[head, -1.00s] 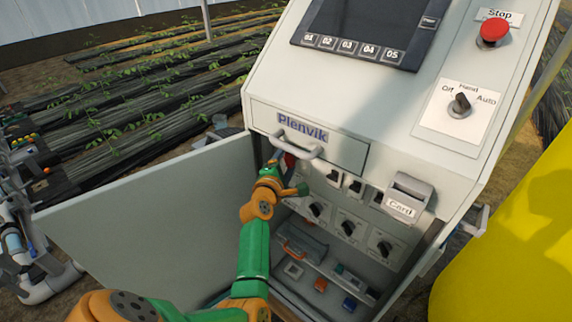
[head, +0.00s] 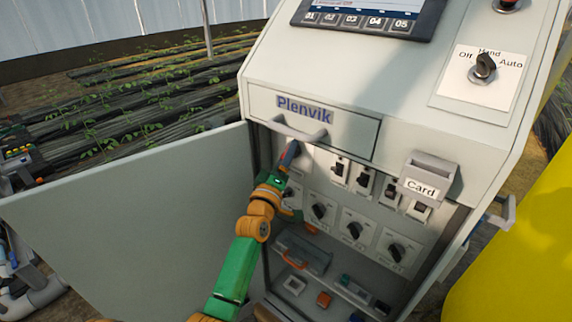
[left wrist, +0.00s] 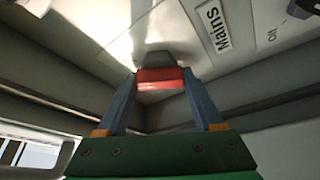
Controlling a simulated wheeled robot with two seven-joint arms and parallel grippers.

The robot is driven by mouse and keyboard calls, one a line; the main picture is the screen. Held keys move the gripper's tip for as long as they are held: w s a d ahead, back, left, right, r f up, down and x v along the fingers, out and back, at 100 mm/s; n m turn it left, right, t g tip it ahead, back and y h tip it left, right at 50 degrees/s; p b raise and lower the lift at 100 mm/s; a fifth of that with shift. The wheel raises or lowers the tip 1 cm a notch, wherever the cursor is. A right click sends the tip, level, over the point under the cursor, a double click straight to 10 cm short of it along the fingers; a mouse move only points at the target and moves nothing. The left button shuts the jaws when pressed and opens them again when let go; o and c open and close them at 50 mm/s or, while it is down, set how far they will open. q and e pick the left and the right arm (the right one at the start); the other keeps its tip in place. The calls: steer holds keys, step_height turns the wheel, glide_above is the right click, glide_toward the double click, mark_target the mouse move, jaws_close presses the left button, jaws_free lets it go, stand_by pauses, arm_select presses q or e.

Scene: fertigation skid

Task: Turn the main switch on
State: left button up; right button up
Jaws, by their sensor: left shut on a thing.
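The main switch is a red handle (left wrist: 160,76) on a grey base, under a "Mains" label (left wrist: 213,27) and close to an "ON" mark, in the left wrist view. My left gripper (head: 290,152) is inside the open cabinet, at its upper left. Its two fingers are shut on the red handle, one on each side. In the head view the fingers mostly hide the handle. The screen (head: 360,14) on the cabinet's top shows a lit strip. My right gripper is not in view.
The cabinet door (head: 130,215) stands open to the left of my arm. A drawer (head: 345,133) with a handle overhangs the opening. Several breakers and black rotary knobs (head: 355,230) sit right of the gripper. A card holder (head: 428,180) and a yellow tank (head: 520,250) are further right.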

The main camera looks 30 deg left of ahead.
arm_select(q)
steer(key=shift+a+r+m+t+h+b, duration=0.15)
steer(key=shift+m+t+h+b, duration=0.35)
steer(key=shift+m+b, duration=0.85)
steer(key=shift+r+m, duration=0.1)
steer(key=shift+m, duration=0.35)
steer(key=o, duration=1.4)
steer(key=shift+w+f, duration=0.15)
steer(key=shift+f, duration=0.05)
steer(key=shift+c, duration=0.2)
steer(key=v, duration=0.7)
steer(key=shift+f, duration=0.15)
